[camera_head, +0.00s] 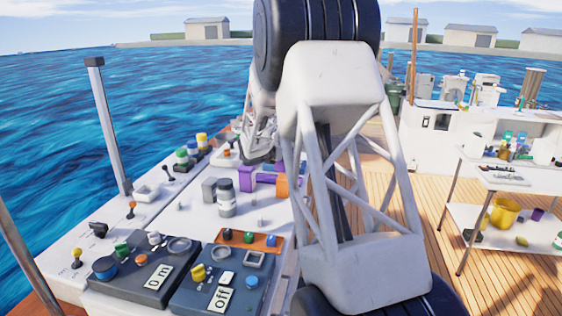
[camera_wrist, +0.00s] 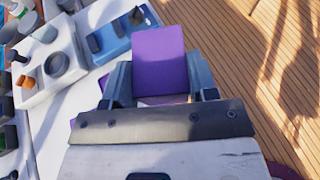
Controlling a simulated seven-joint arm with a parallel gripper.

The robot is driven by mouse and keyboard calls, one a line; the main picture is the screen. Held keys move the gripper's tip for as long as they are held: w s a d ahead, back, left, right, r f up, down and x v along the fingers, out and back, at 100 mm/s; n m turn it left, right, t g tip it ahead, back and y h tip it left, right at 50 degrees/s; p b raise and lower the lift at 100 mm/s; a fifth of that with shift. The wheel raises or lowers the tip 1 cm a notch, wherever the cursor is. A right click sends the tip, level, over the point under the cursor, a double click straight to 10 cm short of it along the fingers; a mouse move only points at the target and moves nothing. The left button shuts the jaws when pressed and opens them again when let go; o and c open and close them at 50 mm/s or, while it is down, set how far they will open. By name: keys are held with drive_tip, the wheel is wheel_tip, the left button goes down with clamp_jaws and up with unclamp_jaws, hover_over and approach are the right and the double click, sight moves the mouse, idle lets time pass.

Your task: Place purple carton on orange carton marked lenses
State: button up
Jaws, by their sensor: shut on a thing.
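In the wrist view a purple carton (camera_wrist: 160,62) stands between the two fingers of my gripper (camera_wrist: 161,85), which is shut on it. Its flat purple face is toward the camera. In the head view purple shapes (camera_head: 245,181) and an orange carton (camera_head: 282,186) sit close together on the white deck top, left of my arm. My arm hides part of this area, and I cannot tell there which purple piece is the held one. No lenses marking is readable.
A grey jar (camera_head: 226,198) stands left of the purple shapes. Control boxes (camera_head: 220,283) with knobs and switches lie nearer. A white side table (camera_head: 500,180) stands at right on the wooden deck. Water lies beyond the left edge.

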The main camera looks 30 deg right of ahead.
drive_tip(key=shift+f, duration=0.15)
drive_tip(key=shift+f, duration=1.6)
drive_tip(key=shift+f, duration=0.15)
drive_tip(key=o, duration=1)
drive_tip(key=shift+o, duration=0.2)
drive_tip(key=shift+a+r, duration=0.1)
drive_tip(key=shift+r, duration=0.1)
drive_tip(key=v, duration=1.1)
drive_tip(key=shift+s+a+r, duration=0.15)
drive_tip(key=shift+s+a, duration=0.05)
drive_tip(key=shift+a, duration=0.05)
